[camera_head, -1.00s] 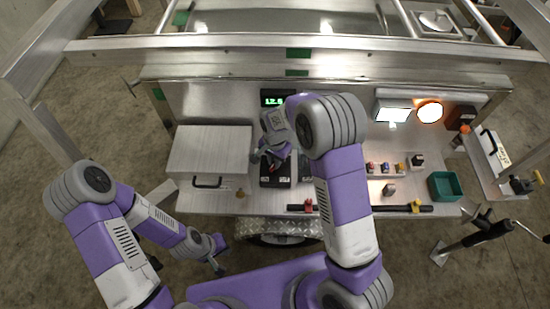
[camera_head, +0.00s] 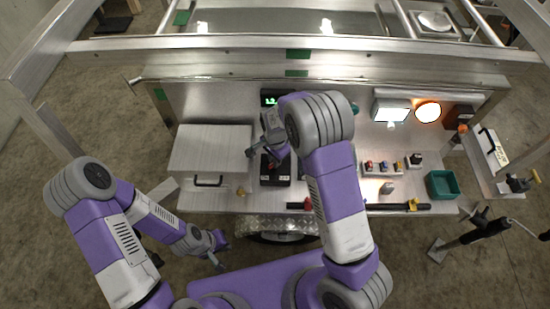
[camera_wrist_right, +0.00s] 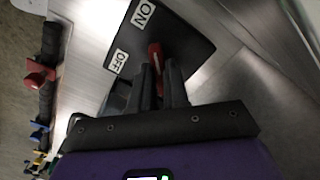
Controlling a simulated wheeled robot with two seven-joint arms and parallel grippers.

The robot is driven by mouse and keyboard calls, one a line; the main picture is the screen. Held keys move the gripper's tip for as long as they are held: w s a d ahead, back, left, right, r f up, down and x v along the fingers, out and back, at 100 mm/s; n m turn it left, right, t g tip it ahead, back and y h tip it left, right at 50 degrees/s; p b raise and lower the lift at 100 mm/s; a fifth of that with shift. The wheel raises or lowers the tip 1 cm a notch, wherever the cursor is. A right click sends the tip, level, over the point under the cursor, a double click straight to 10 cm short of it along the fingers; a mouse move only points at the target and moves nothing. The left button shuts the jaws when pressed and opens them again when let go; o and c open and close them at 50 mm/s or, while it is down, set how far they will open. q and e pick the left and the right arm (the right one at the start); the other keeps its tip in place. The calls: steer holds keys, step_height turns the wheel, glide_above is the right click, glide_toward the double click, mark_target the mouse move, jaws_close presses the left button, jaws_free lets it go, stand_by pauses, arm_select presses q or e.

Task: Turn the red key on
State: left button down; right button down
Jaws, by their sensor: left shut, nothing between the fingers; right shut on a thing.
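The red key (camera_wrist_right: 155,54) sits on a black switch box (camera_wrist_right: 185,40) with an ON label (camera_wrist_right: 143,13) and an OFF label (camera_wrist_right: 118,60). In the right wrist view, my right gripper (camera_wrist_right: 162,72) is shut on the key, its fingers at either side of it. In the head view, the black box (camera_head: 275,180) stands on the metal bench, and my right gripper (camera_head: 268,157) reaches down over it, largely hiding the key. My left gripper (camera_head: 219,262) is shut and empty, low at the left in front of the bench.
A metal box with a black handle (camera_head: 210,150) stands left of the switch box. A lit display (camera_head: 270,97) is behind it. To the right are a black bar (camera_head: 385,207), small coloured switches (camera_head: 383,166), a green bin (camera_head: 442,184) and lamps (camera_head: 428,112).

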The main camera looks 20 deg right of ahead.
steer(key=c, duration=1.1)
jaws_free()
arm_select(q)
step_height(320, 180, up, 2)
steer(key=shift+p, duration=1)
arm_select(e)
step_height(320, 180, up, 8)
steer(key=shift+f, duration=0.15)
steer(key=shift+f, duration=0.1)
